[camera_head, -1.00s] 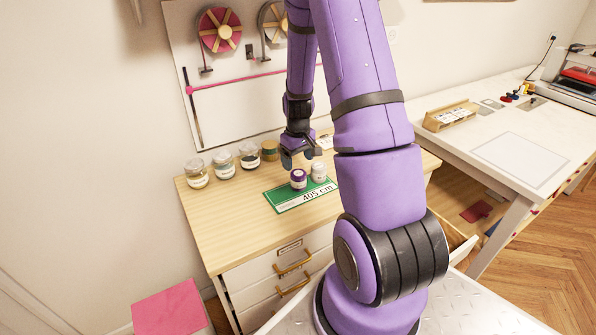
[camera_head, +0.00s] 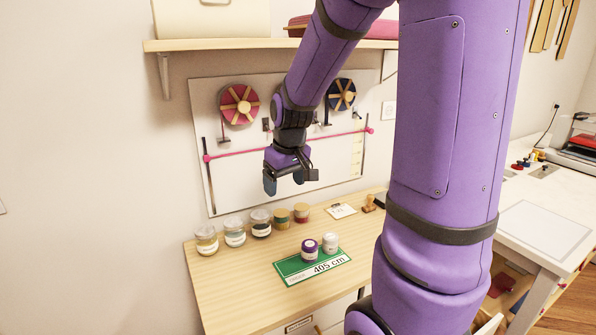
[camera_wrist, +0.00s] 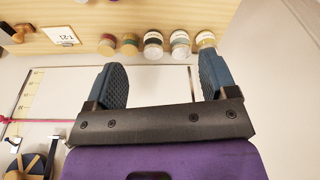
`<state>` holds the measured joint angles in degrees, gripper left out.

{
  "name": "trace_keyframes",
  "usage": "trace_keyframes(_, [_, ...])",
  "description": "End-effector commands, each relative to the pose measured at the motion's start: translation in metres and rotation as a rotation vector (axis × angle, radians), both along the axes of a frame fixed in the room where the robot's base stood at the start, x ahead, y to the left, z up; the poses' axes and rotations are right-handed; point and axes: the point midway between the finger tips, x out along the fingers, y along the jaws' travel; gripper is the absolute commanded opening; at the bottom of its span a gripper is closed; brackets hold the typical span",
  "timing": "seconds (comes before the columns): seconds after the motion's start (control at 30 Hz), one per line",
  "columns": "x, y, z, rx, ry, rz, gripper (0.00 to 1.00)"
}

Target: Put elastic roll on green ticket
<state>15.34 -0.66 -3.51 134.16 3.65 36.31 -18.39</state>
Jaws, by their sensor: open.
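The green ticket (camera_head: 290,274), marked 405 cm, lies flat on the wooden tabletop in the head view. A small purple-and-white roll (camera_head: 310,250) and a small whitish roll (camera_head: 330,243) stand upright side by side on it. I cannot tell from their looks which is the elastic roll. My gripper (camera_head: 285,184) is open and empty, high above the tabletop in front of the wall board. In the wrist view its two fingers (camera_wrist: 162,72) are spread with nothing between them. The ticket and these two rolls are not in the wrist view.
Several jars (camera_head: 235,233) stand in a row along the back of the tabletop (camera_head: 222,290). A small card (camera_head: 341,210) lies behind the rolls. The wall board (camera_head: 230,180) carries a red reel (camera_head: 238,104), a blue reel (camera_head: 341,95) and a pink strip, under a shelf (camera_head: 270,44).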

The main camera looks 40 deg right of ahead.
Motion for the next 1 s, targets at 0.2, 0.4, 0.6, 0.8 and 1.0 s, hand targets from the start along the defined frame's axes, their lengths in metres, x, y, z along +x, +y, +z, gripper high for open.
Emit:
trace_keyframes(0.2, [-0.038,0.046,0.056,-0.005,-0.083,0.022,0.79])
trace_keyframes(0.4, [-0.082,0.08,0.092,-0.005,-0.152,0.039,0.79])
trace_keyframes(0.6, [-0.13,0.106,0.117,-0.001,-0.221,0.052,0.79])
trace_keyframes(0.8, [-0.166,0.12,0.126,0.003,-0.266,0.058,0.79])
trace_keyframes(1.0, [-0.178,0.123,0.128,0.006,-0.279,0.057,0.79])
